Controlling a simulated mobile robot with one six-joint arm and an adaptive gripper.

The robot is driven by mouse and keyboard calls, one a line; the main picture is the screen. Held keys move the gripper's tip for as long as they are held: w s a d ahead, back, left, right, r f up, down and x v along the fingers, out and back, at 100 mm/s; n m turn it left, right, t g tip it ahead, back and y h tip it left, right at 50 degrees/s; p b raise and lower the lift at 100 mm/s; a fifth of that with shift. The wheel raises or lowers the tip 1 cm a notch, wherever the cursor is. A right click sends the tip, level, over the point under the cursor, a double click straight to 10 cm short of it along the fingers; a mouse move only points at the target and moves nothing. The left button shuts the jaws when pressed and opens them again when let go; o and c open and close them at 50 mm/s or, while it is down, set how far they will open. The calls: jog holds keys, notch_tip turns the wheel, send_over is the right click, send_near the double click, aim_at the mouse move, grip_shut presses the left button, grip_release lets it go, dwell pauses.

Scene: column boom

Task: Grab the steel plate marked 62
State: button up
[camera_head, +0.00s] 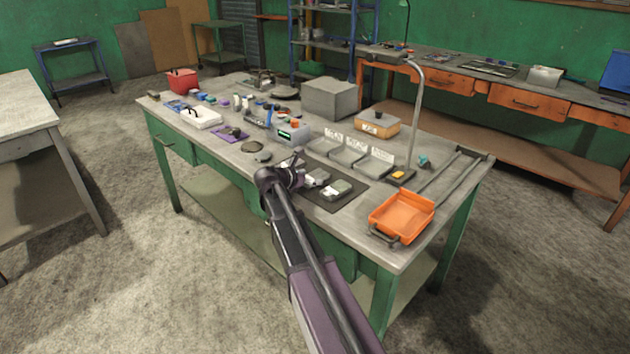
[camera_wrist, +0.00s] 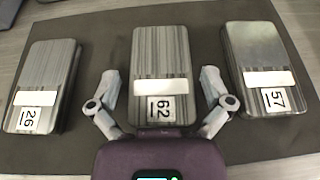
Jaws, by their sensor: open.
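The steel plate marked 62 (camera_wrist: 160,60) lies on a dark mat (camera_wrist: 90,28) in the middle of the wrist view, with a white strip and a 62 label at its near end. My gripper (camera_wrist: 160,85) is open, one finger on each side of that plate's near end, with a gap on both sides. A plate marked 26 (camera_wrist: 48,80) lies to its left and a plate marked 57 (camera_wrist: 256,60) to its right. In the head view my gripper (camera_head: 297,172) is over the mat (camera_head: 343,200), and it and the arm hide part of the plates.
Several grey trays with white cards (camera_head: 350,153) stand behind the mat. An orange tray (camera_head: 401,216) is to the right, near the table edge. A lamp with a curved post (camera_head: 414,120) rises behind. A small device with a green display (camera_head: 290,134) stands left of the trays.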

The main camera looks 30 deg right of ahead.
aim_at(311, 178)
dwell(0.4)
jog(key=c, duration=1.1)
jog(key=shift+r, duration=0.15)
jog(key=shift+c, duration=0.2)
notch_tip(311, 178, up, 4)
jog(key=p, duration=0.4)
jog(key=s+a, duration=0.3)
jog(key=s, duration=0.4)
jog(key=s+a+p, duration=0.1)
jog(key=s+a, duration=0.3)
jog(key=s, duration=0.3)
jog(key=shift+s+r, duration=0.15)
jog(key=shift+r, duration=0.25)
jog(key=shift+r, duration=0.1)
